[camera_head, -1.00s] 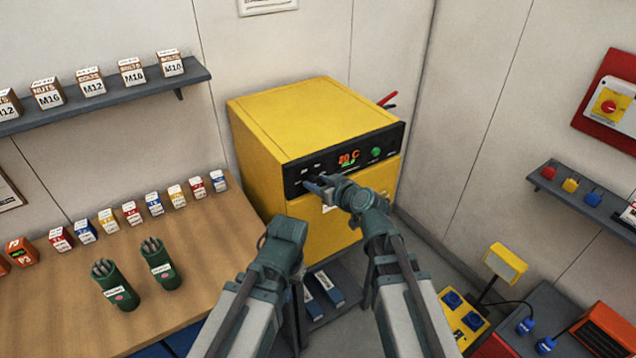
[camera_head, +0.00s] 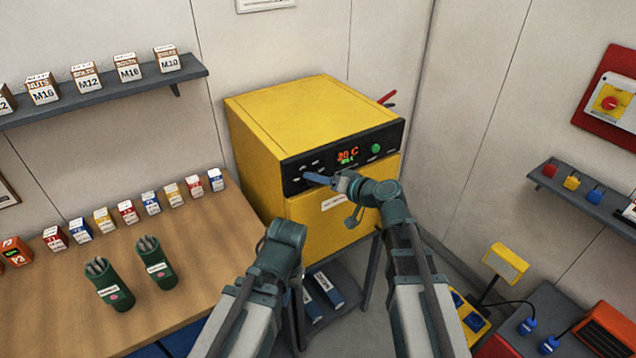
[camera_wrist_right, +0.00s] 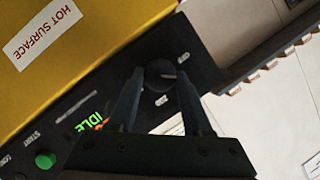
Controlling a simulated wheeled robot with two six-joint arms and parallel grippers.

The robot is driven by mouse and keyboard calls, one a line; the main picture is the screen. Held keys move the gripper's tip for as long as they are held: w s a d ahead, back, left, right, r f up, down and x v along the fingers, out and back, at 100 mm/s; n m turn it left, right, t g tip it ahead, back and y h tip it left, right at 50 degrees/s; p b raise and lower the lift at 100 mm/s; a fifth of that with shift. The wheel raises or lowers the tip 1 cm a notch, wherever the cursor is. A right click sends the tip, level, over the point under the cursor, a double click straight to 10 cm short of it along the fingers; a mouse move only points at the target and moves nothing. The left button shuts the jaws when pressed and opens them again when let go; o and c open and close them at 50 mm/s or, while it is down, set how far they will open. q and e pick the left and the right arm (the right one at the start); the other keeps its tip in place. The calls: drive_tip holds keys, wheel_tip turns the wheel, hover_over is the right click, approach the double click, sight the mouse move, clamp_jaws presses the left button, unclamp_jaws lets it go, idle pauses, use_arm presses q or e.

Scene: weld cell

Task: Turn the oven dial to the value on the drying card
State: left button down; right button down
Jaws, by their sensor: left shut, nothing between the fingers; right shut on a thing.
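The yellow oven (camera_head: 300,118) stands in the back corner. Its black front panel (camera_head: 372,148) has a lit display (camera_head: 347,155) with red digits ending in C, too blurred to read surely, and green text that reads IDLE in the wrist view (camera_wrist_right: 85,138). The dark round dial (camera_wrist_right: 160,74) with a pale mark is between the fingers of my right gripper (camera_wrist_right: 158,85), which is shut on it. In the head view my right gripper (camera_head: 320,179) reaches the panel's lower left. My left gripper (camera_head: 285,234) is shut and empty, below and left of the oven door. I cannot identify the drying card.
A green button (camera_head: 376,148) is on the panel's right side. Two green rod canisters (camera_head: 109,284) and a row of small boxes (camera_head: 127,211) stand on the wooden bench (camera_head: 205,262). A wall shelf (camera_head: 110,98) holds boxes. A lower rack (camera_head: 345,300) stands under the oven.

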drive_tip(key=shift+d+f+m+y+b, duration=0.1)
drive_tip(key=shift+f+m+y+b, duration=0.1)
drive_tip(key=shift+m+y+b, duration=0.85)
drive_tip(key=shift+m, duration=0.45)
drive_tip(key=shift+c, duration=1.8)
unclamp_jaws()
drive_tip(key=shift+r, duration=0.1)
drive_tip(key=shift+d, duration=0.15)
drive_tip(key=p+v, duration=0.2)
drive_tip(key=v, duration=1.1)
drive_tip(key=shift+s+r+p, duration=0.3)
drive_tip(key=shift+p, duration=0.05)
